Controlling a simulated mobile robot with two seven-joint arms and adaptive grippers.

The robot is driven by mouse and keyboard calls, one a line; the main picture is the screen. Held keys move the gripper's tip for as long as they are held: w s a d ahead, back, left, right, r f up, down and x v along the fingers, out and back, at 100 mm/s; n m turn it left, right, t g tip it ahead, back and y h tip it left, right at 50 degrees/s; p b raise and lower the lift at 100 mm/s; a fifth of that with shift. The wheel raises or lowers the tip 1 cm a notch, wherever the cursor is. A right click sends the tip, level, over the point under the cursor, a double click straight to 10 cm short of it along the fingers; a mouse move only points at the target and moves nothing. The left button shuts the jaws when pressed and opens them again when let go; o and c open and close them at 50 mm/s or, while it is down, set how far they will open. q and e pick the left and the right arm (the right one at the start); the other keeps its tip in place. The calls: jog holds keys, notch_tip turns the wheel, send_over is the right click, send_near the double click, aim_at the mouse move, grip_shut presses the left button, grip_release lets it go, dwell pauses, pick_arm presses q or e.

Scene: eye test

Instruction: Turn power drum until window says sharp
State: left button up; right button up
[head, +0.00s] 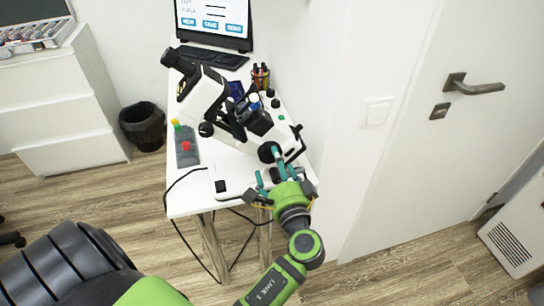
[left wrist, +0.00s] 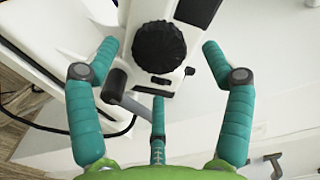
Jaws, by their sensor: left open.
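The eye-test device is white and black and stands on the white table; its white body (head: 205,92) tilts up at the left. A ribbed black drum (head: 267,151) sits at its near right end. In the left wrist view the drum (left wrist: 158,47) lies between the fingertips, with gaps on both sides. My left gripper (head: 280,168) has teal fingers and is open and empty, close to the drum; it also shows in the left wrist view (left wrist: 159,55). I cannot make out a window or any word in it. My right gripper is not in view.
A control box (head: 186,146) with coloured buttons stands on the table (head: 190,200) at the left. Behind are a monitor (head: 214,18), a keyboard (head: 208,57) and a pen holder (head: 260,77). A black cable hangs off the table's left edge. The wall is close on the right.

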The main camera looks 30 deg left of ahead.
aim_at(271, 156)
pick_arm(q)
jog(key=shift+p+x, duration=0.3)
jog(key=shift+x, duration=1.45)
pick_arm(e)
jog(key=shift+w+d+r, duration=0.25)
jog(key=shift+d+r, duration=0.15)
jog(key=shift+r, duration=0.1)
pick_arm(q)
jog(key=shift+c, duration=0.4)
jog(key=c, duration=1.1)
jog(key=m+p, duration=0.3)
jog(key=shift+r, duration=0.3)
jog(key=shift+f+m+p, duration=0.1)
jog(key=shift+m+p, duration=0.25)
jog(key=shift+m, duration=0.45)
jog(key=shift+f+m, duration=0.15)
jog(key=shift+m, duration=0.35)
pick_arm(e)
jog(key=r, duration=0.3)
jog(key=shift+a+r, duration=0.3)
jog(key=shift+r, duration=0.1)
